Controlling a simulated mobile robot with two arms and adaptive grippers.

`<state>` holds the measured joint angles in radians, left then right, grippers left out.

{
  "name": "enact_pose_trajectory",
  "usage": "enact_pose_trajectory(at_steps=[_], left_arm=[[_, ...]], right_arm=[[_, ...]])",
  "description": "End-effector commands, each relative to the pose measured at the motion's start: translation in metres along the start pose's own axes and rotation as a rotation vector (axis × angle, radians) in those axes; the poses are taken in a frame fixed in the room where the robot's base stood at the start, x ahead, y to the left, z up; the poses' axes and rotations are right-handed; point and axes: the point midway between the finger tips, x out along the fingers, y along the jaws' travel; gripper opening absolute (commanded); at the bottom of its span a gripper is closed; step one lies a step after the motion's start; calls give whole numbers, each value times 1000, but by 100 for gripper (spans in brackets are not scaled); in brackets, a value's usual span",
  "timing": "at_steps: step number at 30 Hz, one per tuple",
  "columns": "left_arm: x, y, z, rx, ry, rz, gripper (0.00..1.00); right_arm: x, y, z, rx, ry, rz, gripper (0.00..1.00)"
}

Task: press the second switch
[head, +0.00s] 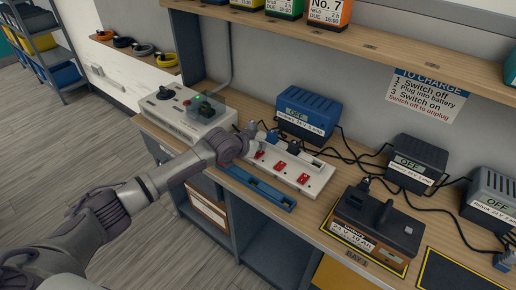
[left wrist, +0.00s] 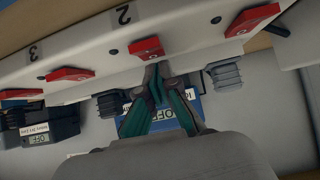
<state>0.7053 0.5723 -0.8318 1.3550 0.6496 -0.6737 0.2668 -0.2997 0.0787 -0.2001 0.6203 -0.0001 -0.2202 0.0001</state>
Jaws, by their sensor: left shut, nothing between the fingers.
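A white power strip (head: 318,182) with red rocker switches lies on the wooden bench. In the left wrist view the strip (left wrist: 190,25) bears the printed numbers 2 and 3. The second switch (left wrist: 147,48) is the red one beside the 2. My left gripper (left wrist: 157,72) is shut and empty, its tips right by the lower edge of that switch; I cannot tell whether they touch. In the head view my left gripper (head: 248,136) is over the strip's left end and hides part of it. My right gripper is out of view.
Black plugs and cables run from the strip to a blue charger (head: 308,112) and dark chargers (head: 418,160). A battery (head: 378,226) stands at the front right. A grey control box (head: 180,112) is on the left. A blue tray (head: 258,188) lies along the front edge.

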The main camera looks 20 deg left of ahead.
Motion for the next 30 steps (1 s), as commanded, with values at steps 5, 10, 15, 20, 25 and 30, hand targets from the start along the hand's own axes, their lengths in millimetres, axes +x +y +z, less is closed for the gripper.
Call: enact_pose_trajectory(at_steps=[5,10,15,20,25,30], left_arm=[[0,0,0,0,0,0,0],[-4,0,-5,0,1,0,0],[-18,0,-26,-2,2,-1,0],[-38,-1,-36,0,1,-2,0],[-76,0,-44,2,2,-2,0],[-104,0,-52,0,1,-3,0]], right_arm=[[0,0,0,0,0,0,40],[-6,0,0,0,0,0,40],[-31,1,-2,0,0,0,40],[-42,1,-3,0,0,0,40],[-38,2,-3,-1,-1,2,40],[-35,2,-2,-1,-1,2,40]])
